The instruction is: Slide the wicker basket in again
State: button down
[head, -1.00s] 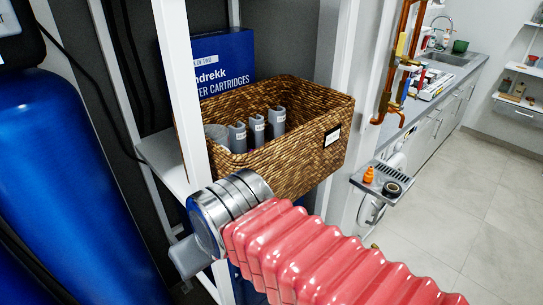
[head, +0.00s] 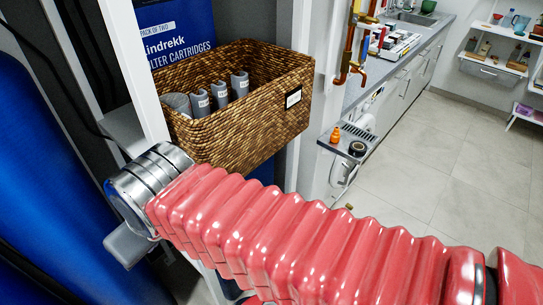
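The wicker basket (head: 232,128) is brown and woven, with a small dark-framed label on its front right. My gripper (head: 118,248) shows only in part, as a grey piece at the end of my red-sleeved arm. It is in front of the shelf, below and left of the basket, apparently clear of it. Its fingertips cannot be made out clearly, and my arm hides what lies below the basket.
A blue cartridge box (head: 185,35) stands behind the basket. A large blue tank (head: 50,200) is at the left. A small grey ledge (head: 335,145) with an orange bottle (head: 335,134) projects right of the shelf, near copper pipes (head: 352,50). The tiled floor at right is clear.

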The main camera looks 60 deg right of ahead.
aim_at(239, 137)
jog(key=u, duration=0.05)
jog(key=k, duration=1.25)
jog(key=z, duration=0.4)
jog(key=i, duration=1)
jog(key=z, duration=0.05)
